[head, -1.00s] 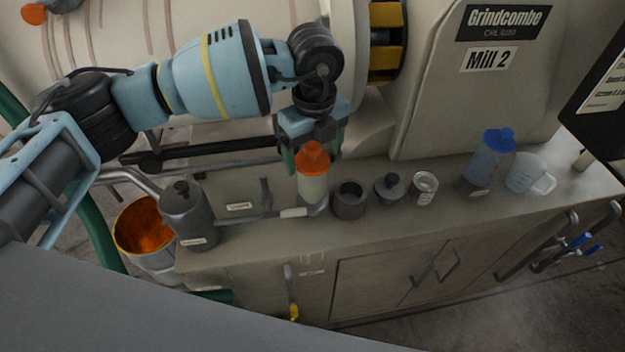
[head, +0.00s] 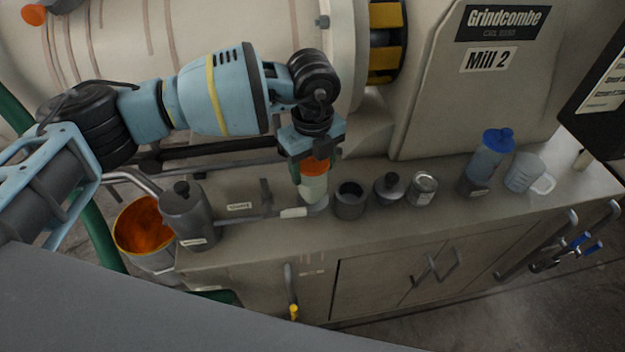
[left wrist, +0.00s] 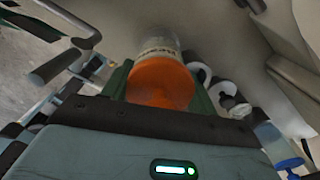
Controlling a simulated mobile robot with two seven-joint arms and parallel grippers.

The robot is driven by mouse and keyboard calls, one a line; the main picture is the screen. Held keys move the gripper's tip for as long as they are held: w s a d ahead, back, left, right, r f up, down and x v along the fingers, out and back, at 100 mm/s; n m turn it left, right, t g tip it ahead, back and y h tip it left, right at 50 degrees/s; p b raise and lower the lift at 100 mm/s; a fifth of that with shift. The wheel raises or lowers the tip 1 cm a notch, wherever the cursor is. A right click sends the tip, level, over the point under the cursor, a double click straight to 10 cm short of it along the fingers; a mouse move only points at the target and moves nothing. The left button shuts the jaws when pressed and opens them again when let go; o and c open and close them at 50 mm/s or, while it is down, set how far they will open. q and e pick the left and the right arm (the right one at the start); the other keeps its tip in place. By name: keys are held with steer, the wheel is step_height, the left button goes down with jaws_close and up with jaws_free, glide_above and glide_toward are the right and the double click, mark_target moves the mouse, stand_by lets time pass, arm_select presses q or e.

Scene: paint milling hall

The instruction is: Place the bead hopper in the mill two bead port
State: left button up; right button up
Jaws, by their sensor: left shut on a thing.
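My left gripper (head: 314,166) points down and is shut on the orange cap of a pale bottle-shaped container (head: 313,188), which I take to be the bead hopper. It looks upright, low over the bench; I cannot tell whether it touches. In the left wrist view the orange cap (left wrist: 160,82) sits between the green fingers, with a labelled pale body beyond. Just right of it stands a dark open-topped round collar (head: 349,203), perhaps the bead port. A dark knobbed plug (head: 389,188) is beside that. The Mill 2 sign (head: 488,59) is on the housing behind. My right gripper is out of view.
A metal tin (head: 424,187), a blue-lidded bottle (head: 487,160) and a clear jug (head: 527,173) stand to the right. A grey can (head: 187,218) stands at the left, by a bucket (head: 128,238) of orange stuff.

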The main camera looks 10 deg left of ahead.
arm_select(q)
jaws_close()
steer(key=shift+r, duration=0.1)
steer(key=shift+w+r, duration=0.1)
steer(key=shift+r, duration=0.3)
step_height(320, 180, up, 9)
steer(key=shift+r, duration=0.25)
